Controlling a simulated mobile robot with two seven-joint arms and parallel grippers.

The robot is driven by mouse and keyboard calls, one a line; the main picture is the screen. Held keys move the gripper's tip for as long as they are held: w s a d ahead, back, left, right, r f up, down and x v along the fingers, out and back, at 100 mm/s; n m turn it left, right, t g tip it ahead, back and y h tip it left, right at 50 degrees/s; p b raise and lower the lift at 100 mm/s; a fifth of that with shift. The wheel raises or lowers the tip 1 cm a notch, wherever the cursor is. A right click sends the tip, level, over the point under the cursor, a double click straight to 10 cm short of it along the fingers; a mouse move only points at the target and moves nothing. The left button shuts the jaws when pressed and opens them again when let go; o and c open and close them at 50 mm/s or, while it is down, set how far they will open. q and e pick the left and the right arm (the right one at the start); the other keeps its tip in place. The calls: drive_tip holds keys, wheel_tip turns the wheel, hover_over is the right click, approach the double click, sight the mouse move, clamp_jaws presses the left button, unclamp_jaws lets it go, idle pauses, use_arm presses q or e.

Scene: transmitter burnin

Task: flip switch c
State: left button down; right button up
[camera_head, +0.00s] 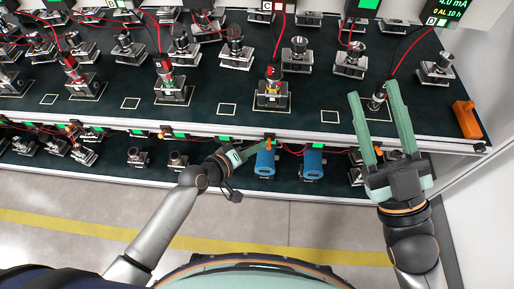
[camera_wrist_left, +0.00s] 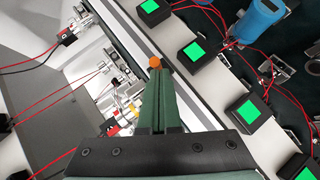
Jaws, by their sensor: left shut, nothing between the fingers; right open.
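A small orange switch (camera_head: 270,139) sits on the front edge of the upper shelf, roughly below the panel marked C (camera_head: 267,5). I take it to be switch c. My left gripper (camera_head: 266,146) is shut and empty, its tip right at this switch. In the left wrist view an orange knob (camera_wrist_left: 155,61) shows just beyond the shut fingertips (camera_wrist_left: 155,72); I cannot tell whether they touch. My right gripper (camera_head: 374,88) is open, its fingers spread over the right end of the upper shelf on either side of a small device with a cable (camera_head: 376,100).
Similar orange switches (camera_head: 164,132) line the shelf edge. Metal transmitters (camera_head: 172,88) with red cables crowd the upper shelf (camera_head: 200,115). Two blue cylinders (camera_head: 313,164) stand on the lower shelf near my left gripper. An orange block (camera_head: 466,119) sits at the right end. Floor in front is clear.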

drive_tip(key=s+r+n+y+b, duration=0.1)
drive_tip(key=s+r+n+y, duration=0.2)
drive_tip(key=y, duration=0.1)
use_arm(q)
drive_tip(key=t+b, duration=0.1)
drive_tip(key=b, duration=0.1)
drive_tip(key=f+m+t+h+b, duration=0.1)
drive_tip(key=b, duration=0.2)
drive_tip(key=shift+s+f+m+t, duration=0.25)
drive_tip(key=shift+f+m+t, duration=0.05)
use_arm(e)
drive_tip(key=shift+m, duration=0.5)
drive_tip(key=f, duration=0.2)
drive_tip(key=a+f, duration=0.1)
drive_tip(key=f, duration=0.2)
